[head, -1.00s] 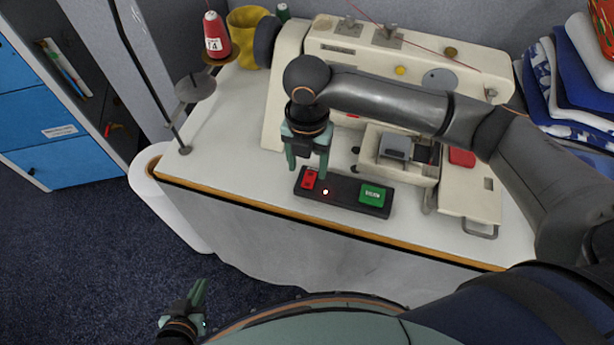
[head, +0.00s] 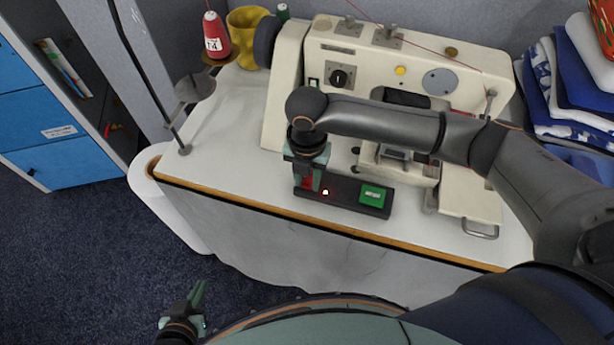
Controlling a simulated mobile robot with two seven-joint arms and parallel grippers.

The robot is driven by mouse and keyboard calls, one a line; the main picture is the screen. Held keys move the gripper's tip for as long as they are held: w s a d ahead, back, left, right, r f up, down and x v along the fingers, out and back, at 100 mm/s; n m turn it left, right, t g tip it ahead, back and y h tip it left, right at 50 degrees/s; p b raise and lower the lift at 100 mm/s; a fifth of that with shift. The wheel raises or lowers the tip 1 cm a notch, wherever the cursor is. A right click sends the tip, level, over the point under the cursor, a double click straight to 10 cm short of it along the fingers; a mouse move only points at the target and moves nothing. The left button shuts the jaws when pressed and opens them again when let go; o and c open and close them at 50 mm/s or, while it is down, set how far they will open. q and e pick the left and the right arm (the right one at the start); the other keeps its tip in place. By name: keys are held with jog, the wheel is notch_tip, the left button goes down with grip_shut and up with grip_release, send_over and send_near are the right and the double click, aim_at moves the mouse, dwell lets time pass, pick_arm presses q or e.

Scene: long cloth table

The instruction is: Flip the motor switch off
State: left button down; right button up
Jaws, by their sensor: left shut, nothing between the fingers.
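The motor switch box (head: 345,194) is a dark bar near the front edge of the white table. It has a green button (head: 372,195) at its right end and a lit red-white lamp (head: 325,192) near its middle. The red switch (head: 308,184) at its left end is mostly hidden under my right gripper (head: 309,181), which points down right over it. Whether its fingers are open or shut, or touch the switch, I cannot tell. My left gripper (head: 198,294) is shut and empty, low over the floor at the bottom left.
A cream sewing machine (head: 370,60) stands behind the switch box, partly covered by my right arm. Folded cloths (head: 570,80) lie at the right. The table's front left is clear.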

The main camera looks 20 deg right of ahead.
grip_shut()
jog(key=shift+w+d+r+g+y+p, duration=0.15)
jog(key=shift+r+g+y+p, duration=0.25)
jog(key=shift+p, duration=0.55)
jog(key=shift+w+f+g+y, duration=0.2)
jog(key=shift+g+y, duration=0.2)
jog(key=shift+g, duration=0.4)
jog(key=o, duration=0.5)
grip_release()
jog(key=shift+o, duration=0.2)
